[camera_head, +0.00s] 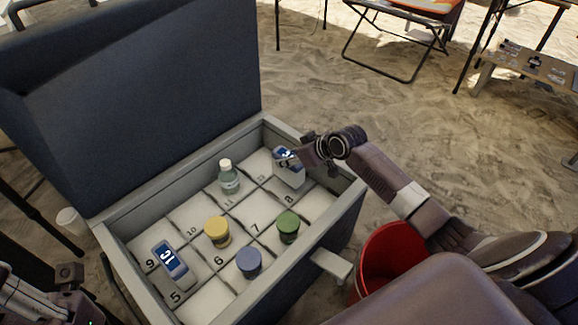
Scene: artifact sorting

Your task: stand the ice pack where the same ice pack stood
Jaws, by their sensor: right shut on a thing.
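A white ice pack with a blue label (292,176) is in the far right part of the open cooler (337,207), near the number 8. My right gripper (303,155) reaches in over the cooler's right wall and is shut on the top of this ice pack. The pack looks roughly upright; I cannot tell whether its base touches the floor. A second ice pack of the same look (171,264) is in the near left part, by the numbers 9 and 5. My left gripper (68,274) is at the lower left edge, outside the cooler; its fingers are unclear.
The cooler's numbered floor also holds a clear bottle (229,181), a yellow jar (217,232), a blue jar (249,263) and a green jar (288,227). The raised lid (150,90) stands behind. A red bucket (385,255) is under my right arm. Sand lies around.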

